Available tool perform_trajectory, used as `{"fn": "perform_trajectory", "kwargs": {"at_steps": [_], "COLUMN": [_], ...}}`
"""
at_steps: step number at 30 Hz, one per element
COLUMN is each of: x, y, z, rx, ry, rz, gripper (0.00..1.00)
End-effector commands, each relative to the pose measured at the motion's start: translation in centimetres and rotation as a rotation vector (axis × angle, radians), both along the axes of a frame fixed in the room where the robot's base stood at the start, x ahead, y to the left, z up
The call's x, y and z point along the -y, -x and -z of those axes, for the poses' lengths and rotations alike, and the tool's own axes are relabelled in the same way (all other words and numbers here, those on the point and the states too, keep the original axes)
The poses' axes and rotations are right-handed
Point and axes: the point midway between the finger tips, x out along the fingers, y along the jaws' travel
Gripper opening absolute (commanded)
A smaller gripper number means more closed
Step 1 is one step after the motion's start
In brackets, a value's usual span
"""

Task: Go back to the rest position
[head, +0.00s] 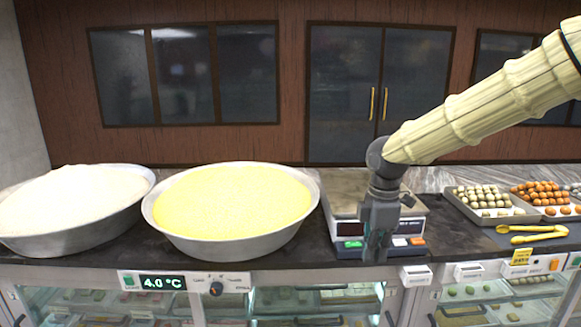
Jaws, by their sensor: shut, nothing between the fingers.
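My gripper (375,254) points down at the front edge of the counter, in front of the weighing scale (346,200). It is shut and holds nothing. My arm, in a ribbed pale-yellow sleeve, reaches in from the upper right. The gripper and wrist hide the middle of the scale's front. I cannot tell whether the fingertips touch the counter edge.
A bowl of yellow grains (240,247) and a bowl of white powder (40,247) stand left. Right are a tray of pale-green balls (462,213), a tray of orange balls and yellow tongs (532,236). A glass-fronted display case with a temperature readout (163,283) runs below.

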Motion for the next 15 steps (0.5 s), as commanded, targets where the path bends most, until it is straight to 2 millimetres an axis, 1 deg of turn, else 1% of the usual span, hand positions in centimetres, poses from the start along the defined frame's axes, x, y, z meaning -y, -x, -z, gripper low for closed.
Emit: {"fn": "perform_trajectory", "kwargs": {"at_steps": [1, 5, 11, 14, 15], "x": [-0.2, -0.6, -1.4, -2.0, -2.2], "y": [0.1, 0.4, 0.9, 1.4, 1.7], "z": [1.2, 3.6, 8.2, 11.0, 12.5], "rx": [-0.007, -0.018, -0.035, -0.050, -0.056], "ry": [-0.005, -0.022, -0.053, -0.073, -0.081], "rz": [0.010, 0.042, 0.108, 0.153, 0.176], "gripper": [0.00, 0.00, 0.00, 0.00, 0.00]}}
